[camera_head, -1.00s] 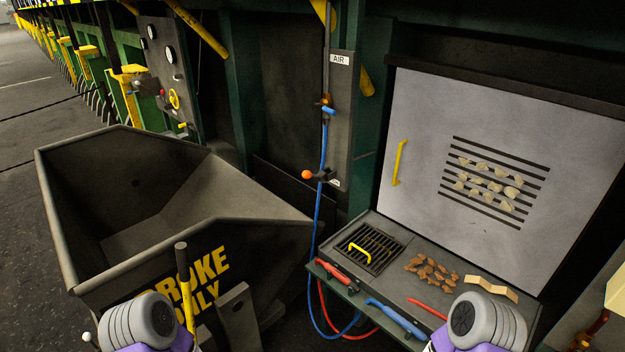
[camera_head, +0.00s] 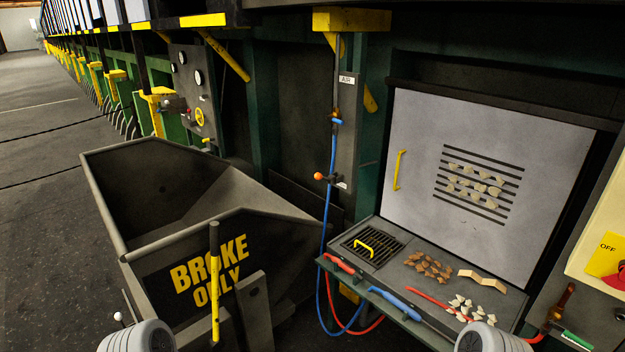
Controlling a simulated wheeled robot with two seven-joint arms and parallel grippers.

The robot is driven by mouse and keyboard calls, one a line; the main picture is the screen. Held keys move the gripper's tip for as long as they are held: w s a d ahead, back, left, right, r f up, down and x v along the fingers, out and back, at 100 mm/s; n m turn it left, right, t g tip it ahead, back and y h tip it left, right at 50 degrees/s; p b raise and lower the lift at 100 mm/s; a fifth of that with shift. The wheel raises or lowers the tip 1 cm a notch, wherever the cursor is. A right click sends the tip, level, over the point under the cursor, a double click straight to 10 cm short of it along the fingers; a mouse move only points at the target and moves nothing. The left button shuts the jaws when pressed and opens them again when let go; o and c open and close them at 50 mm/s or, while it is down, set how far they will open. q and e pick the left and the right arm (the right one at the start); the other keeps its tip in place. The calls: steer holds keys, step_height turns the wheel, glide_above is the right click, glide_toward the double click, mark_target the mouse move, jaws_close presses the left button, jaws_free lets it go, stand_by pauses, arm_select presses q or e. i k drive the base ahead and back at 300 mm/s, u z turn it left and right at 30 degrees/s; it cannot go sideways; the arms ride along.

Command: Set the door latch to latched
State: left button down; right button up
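A light grey panel door (camera_head: 410,125) with dark slots stands upright behind a bench on the right. A yellow vertical handle (camera_head: 398,170) is on its left side. It looks closed, but I cannot tell which part is its latch. A handle with a reddish-brown grip (camera_head: 563,297) stands at the lower right, by a red piece and a green piece (camera_head: 577,341); I cannot tell whether this is the latch. Only rounded grey parts of my two arms show at the bottom edge. Both my grippers are out of view.
A bench (camera_head: 405,257) holds a grate (camera_head: 388,236), brown and pale scraps, and red- and blue-handled tools. A broke bin (camera_head: 140,262) fills the left front. Blue and red hoses hang between them. A yellow OFF sign (camera_head: 606,255) is at the right edge.

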mark_target(318, 176)
steer(key=u, duration=0.5)
steer(key=i, duration=0.9)
steer(key=u, duration=0.3)
